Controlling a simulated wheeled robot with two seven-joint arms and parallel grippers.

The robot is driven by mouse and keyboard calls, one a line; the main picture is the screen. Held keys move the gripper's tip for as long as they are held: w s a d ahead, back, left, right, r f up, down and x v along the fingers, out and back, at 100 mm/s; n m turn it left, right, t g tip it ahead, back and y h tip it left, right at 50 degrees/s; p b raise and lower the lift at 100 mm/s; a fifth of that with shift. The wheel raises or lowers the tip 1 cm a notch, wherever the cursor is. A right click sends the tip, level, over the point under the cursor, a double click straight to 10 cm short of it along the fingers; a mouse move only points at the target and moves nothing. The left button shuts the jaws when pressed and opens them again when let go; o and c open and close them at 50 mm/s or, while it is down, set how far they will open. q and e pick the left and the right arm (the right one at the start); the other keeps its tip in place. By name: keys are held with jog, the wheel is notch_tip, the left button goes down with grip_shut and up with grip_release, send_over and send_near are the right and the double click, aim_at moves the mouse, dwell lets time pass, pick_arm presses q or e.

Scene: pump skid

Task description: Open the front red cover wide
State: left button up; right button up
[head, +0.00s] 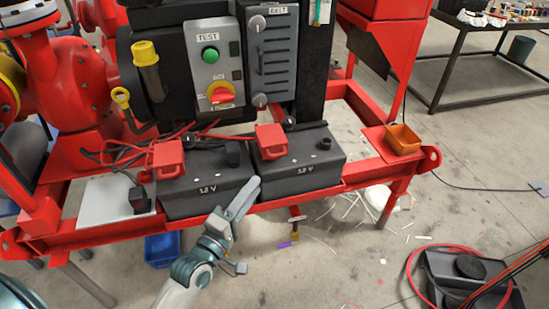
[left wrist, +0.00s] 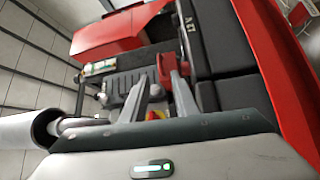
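Two black batteries stand side by side on the red frame, the left battery (head: 205,187) and the right battery (head: 305,165). One red cover (head: 168,157) sits at the left battery's top left. The other red cover (head: 271,141) sits at the right battery's top left. Both look down over their terminals; the pictures do not make clear which is the front one. My left gripper (head: 248,192) is in front of the batteries, below the right cover and apart from it. In the left wrist view its fingers are spread with a gap, and a red cover (left wrist: 164,68) shows beyond the tips.
A control panel (head: 213,62) with a green button and red knob stands behind the batteries. Red cables (head: 125,152) run by the left cover. The red front rail (head: 100,235) runs below the batteries.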

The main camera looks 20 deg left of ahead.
pick_arm(q)
jog(key=p, duration=0.1)
send_near(272, 141)
jog(key=w+d, duration=0.4)
jog(key=shift+w+d+f, duration=0.15)
jog(key=shift+d+f, duration=0.1)
jog(key=shift+c, duration=0.3)
pick_arm(e)
jog(key=shift+w+a+r+t, duration=0.4)
jog(key=shift+w+a+t, duration=0.1)
jog(key=shift+w+a, duration=0.25)
pick_arm(q)
grip_shut()
pick_arm(e)
jog(key=shift+s, duration=0.3)
jog(key=shift+w+r, duration=0.1)
jog(key=shift+w, duration=0.2)
jog(key=shift+w, duration=0.3)
jog(key=shift+s, duration=0.5)
